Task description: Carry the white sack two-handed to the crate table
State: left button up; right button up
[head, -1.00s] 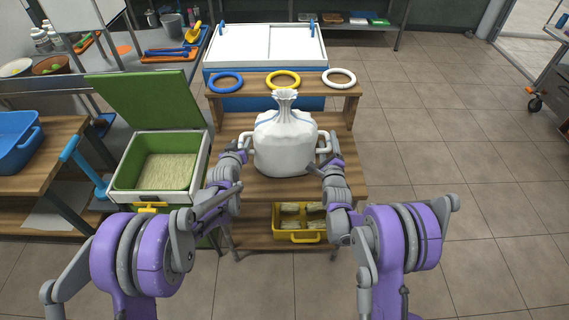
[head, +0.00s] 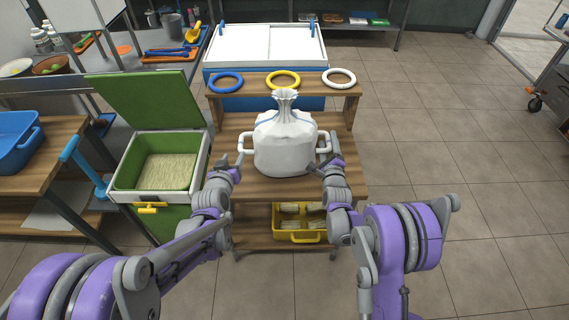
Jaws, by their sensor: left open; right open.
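The white sack (head: 286,145) stands upright on the wooden table (head: 340,188), its neck gathered at the top. It has a white loop handle on each side. My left gripper (head: 232,166) is open just in front of and left of the left handle (head: 243,142), apart from it. My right gripper (head: 329,160) is open, close beside the right handle (head: 326,143); whether it touches is unclear. I cannot tell which table is the crate table; a yellow crate (head: 298,236) sits on the lower shelf of the sack's table.
A raised shelf behind the sack holds a blue ring (head: 226,83), a yellow ring (head: 283,80) and a white ring (head: 339,78). A green bin (head: 118,180) with its lid up stands left of the table. A blue-and-white chest (head: 265,45) is behind. The floor at right is clear.

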jog(key=shift+s, duration=0.1)
pick_arm(q)
jog(key=shift+s+r, duration=0.15)
jog(key=shift+s, duration=0.35)
pick_arm(e)
jog(key=s, duration=1.1)
jog(key=shift+s+f, duration=0.15)
jog(key=shift+s, duration=0.25)
pick_arm(q)
jog(key=shift+s+r, duration=0.1)
jog(key=p+v, duration=0.2)
jog(key=v, duration=0.5)
jog(key=shift+s, duration=0.2)
pick_arm(e)
jog(key=shift+w+r, duration=0.1)
jog(key=shift+r, duration=1.2)
pick_arm(q)
jog(key=shift+r, duration=0.1)
pick_arm(e)
jog(key=shift+r, duration=0.1)
pick_arm(q)
notch_tip(320, 180, up, 6)
jog(key=p, duration=0.5)
pick_arm(e)
jog(key=r, duration=0.5)
jog(key=shift+w+r, duration=0.2)
jog(key=shift+w, duration=0.1)
